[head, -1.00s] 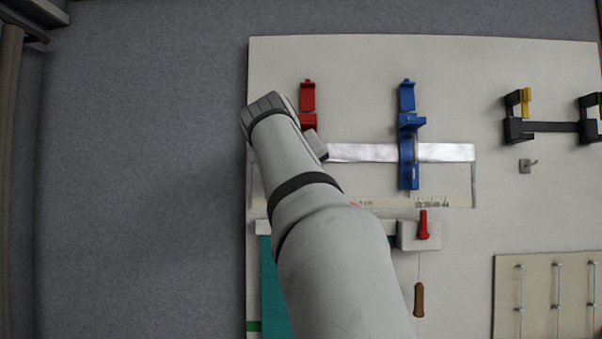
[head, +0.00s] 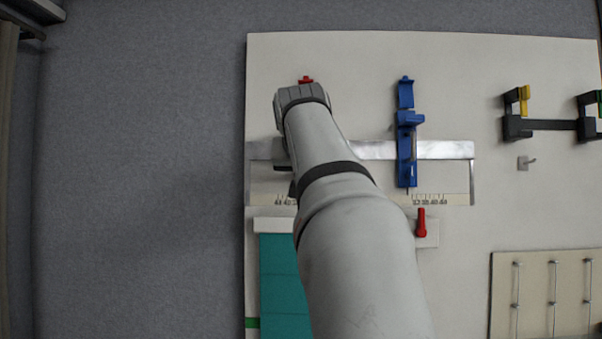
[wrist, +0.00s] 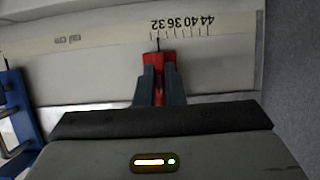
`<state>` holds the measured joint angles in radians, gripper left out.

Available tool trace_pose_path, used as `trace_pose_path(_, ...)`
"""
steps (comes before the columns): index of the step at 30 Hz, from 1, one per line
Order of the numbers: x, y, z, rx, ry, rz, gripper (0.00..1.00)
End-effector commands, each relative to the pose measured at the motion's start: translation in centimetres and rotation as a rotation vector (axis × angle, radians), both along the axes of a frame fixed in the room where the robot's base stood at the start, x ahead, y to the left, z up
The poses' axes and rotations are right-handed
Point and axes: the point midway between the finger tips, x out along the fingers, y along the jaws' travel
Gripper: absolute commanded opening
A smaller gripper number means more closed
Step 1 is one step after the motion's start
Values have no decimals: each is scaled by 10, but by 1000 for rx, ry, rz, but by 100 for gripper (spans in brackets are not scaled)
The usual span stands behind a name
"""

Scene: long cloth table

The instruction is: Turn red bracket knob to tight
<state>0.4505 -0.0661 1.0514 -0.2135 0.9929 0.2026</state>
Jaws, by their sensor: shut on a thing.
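The red bracket (head: 306,79) shows only its top tip in the head view; my arm hides the rest. In the wrist view its red lower part (wrist: 158,63) lies between the two grey fingers of my gripper (wrist: 158,80), which is shut on it. A thin dark pointer sticks out from this red part toward the printed scale, close to the 32 mark. I cannot tell how far the knob is turned, and the fingers cover its sides.
A blue bracket (head: 406,118) sits on the same metal rail (head: 445,150) to the right, and shows at the wrist view's left edge (wrist: 18,105). A red lever (head: 421,222) is lower right. Black brackets (head: 515,128) stand further right on the white board (head: 460,80).

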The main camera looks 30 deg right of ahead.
Motion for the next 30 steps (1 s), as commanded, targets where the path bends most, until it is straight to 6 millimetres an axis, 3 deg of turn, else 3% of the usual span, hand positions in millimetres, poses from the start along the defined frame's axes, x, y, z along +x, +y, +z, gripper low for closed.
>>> trace_pose_path(12, 2, 0, -5, 13, 6, 1, 0)
trace_pose_path(13, 2, 0, -5, 13, 6, 1, 11)
trace_pose_path(16, 2, 0, -4, 11, 4, 1, 18)
trace_pose_path(25, -1, 1, -1, 7, 0, 1, 18)
trace_pose_path(30, -16, 13, 7, 5, -3, 1, 18)
